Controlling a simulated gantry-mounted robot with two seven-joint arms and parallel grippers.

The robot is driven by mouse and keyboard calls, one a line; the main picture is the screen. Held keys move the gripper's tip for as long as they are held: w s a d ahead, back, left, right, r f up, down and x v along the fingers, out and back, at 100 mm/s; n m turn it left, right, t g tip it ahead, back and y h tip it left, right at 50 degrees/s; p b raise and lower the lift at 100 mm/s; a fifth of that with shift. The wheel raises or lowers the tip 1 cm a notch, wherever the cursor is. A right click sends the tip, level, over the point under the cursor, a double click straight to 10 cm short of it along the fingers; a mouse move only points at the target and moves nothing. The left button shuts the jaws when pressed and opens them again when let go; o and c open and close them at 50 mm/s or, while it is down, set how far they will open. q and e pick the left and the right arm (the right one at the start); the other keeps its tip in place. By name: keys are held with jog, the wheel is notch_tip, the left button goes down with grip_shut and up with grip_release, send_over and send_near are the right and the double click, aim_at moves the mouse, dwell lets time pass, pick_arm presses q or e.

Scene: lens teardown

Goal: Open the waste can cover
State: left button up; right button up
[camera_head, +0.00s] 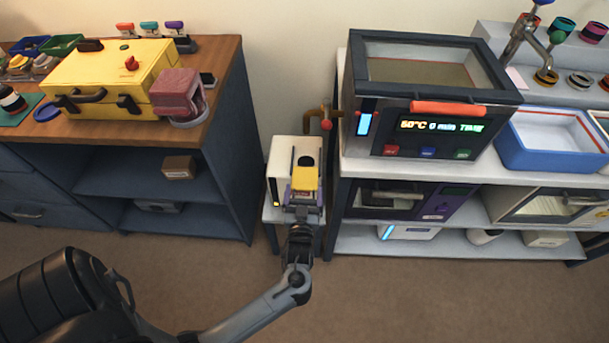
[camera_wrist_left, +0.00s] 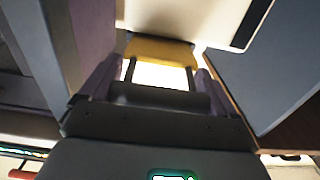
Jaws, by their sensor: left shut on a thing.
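The waste can (camera_head: 280,159) is a white box standing in the gap between the two furniture units. Its cover has a yellow part (camera_head: 304,178) at the front, which also shows in the left wrist view (camera_wrist_left: 160,52). My left gripper (camera_head: 303,190) reaches up from below to the front of the can. Its purple fingers are shut on the yellow part, one on each side of it; in the left wrist view the fingers (camera_wrist_left: 154,78) flank it. The exact contact and how far the cover stands open cannot be told. My right gripper is not in view.
A dark cabinet (camera_head: 231,150) with a wooden top stands left of the can. A white bench (camera_head: 345,170) with a heating bath (camera_head: 425,85) stands close on the right. A brass tap (camera_head: 325,122) with a red knob is behind the can. The floor in front is bare.

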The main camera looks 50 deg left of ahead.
pick_arm(q)
jog(key=shift+s+d, duration=0.25)
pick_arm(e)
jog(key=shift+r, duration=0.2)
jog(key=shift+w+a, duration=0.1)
pick_arm(q)
jog(key=o, duration=1.2)
jog(key=shift+d, duration=0.1)
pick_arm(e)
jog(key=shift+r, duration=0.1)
